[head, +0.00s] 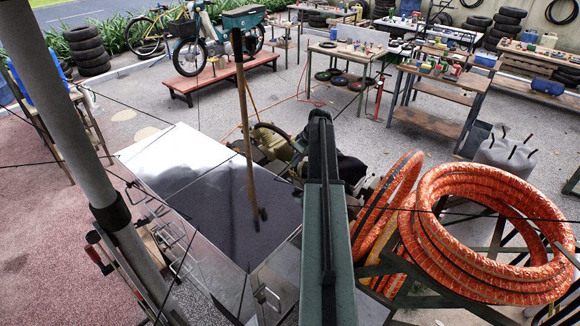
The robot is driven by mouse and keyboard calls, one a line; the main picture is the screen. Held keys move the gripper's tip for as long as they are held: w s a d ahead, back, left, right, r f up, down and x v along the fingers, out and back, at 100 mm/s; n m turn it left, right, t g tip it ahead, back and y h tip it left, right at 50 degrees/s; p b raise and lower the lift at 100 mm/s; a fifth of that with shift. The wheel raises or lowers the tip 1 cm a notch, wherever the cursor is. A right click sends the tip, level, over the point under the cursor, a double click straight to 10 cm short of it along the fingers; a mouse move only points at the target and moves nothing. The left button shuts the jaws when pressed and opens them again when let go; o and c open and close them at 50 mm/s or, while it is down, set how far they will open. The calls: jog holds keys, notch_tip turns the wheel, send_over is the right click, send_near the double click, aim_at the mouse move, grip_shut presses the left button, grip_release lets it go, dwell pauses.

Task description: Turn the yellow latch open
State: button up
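I cannot make out the yellow latch in the head view. A metal cabinet with a shiny flat top (190,165) stands left of centre, with wire handles on its side. Just beyond it is a tan machine part (270,145) with a dark wheel, partly hidden. My teal and black arm link rises from the bottom centre and covers part of the machinery behind it. I cannot pick out my gripper or its fingertips, so whether it is open or shut does not show.
A large coil of orange hose (490,235) fills the right foreground. A long wooden handle (243,100) stands upright near the cabinet. A red bench (220,75) with a moped and several cluttered worktables (425,115) stand behind. Grey floor (340,115) between them is open.

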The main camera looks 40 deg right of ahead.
jog(key=b+x, duration=0.3)
jog(key=x, duration=0.1)
jog(key=b+x, duration=0.3)
jog(key=b, duration=0.1)
jog(key=shift+d+f, duration=0.1)
jog(key=shift+f, duration=0.35)
jog(key=shift+r, duration=0.15)
